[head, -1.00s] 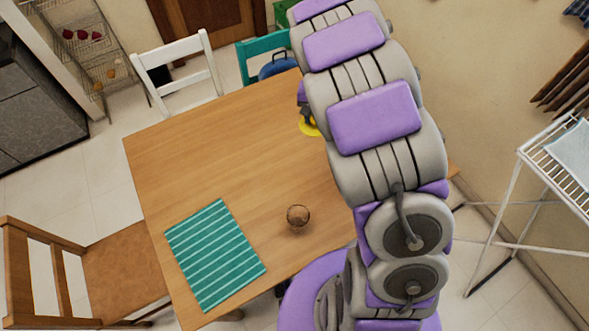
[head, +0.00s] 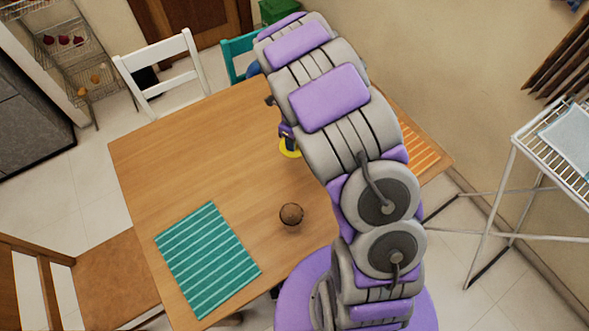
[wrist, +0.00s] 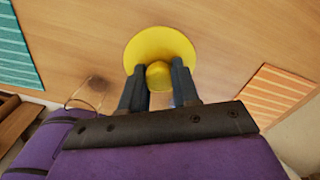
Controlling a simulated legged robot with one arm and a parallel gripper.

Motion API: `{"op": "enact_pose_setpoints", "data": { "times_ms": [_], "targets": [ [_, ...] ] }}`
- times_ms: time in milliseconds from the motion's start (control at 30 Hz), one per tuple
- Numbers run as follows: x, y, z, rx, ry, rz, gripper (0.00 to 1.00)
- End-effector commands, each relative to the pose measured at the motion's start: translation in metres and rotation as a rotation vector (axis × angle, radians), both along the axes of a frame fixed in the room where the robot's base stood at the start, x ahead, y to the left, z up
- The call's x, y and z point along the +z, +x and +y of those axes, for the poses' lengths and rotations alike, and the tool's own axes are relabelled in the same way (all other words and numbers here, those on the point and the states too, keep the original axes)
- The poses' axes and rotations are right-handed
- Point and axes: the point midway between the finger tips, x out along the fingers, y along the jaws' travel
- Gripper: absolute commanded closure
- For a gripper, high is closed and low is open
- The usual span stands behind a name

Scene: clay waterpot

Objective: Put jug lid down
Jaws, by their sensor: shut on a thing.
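The yellow jug lid (wrist: 160,47) is a round disc with a knob in the middle, seen in the wrist view. My gripper (wrist: 159,76) is shut on that knob, one dark finger on each side. In the head view the lid (head: 289,150) shows only in part at the left edge of my arm, above the middle of the wooden table (head: 200,150). I cannot tell whether the lid touches the tabletop. No jug can be made out in either view.
A small round brown object (head: 291,214) stands near the table's front edge. A teal striped mat (head: 208,258) lies front left, an orange striped mat (head: 418,150) at right, partly behind my arm. Chairs stand around the table. The table's left half is mostly clear.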

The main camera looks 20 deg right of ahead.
Motion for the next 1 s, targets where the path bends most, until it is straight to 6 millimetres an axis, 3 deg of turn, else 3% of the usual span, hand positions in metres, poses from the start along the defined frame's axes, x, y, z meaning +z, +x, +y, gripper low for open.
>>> {"op": "enact_pose_setpoints", "data": {
  "times_ms": [200,367,533,800,1000],
  "targets": [
    [-0.022,-0.006,-0.001,-0.339,-0.007,0.003,0.99],
    [-0.029,-0.008,-0.002,-0.475,-0.011,0.005,0.99],
    [-0.041,-0.009,-0.002,-0.516,-0.011,0.007,0.99],
    [-0.087,-0.009,-0.002,-0.516,-0.010,0.008,0.99],
    [-0.104,-0.008,-0.002,-0.515,-0.011,0.004,0.99]
  ]
}}
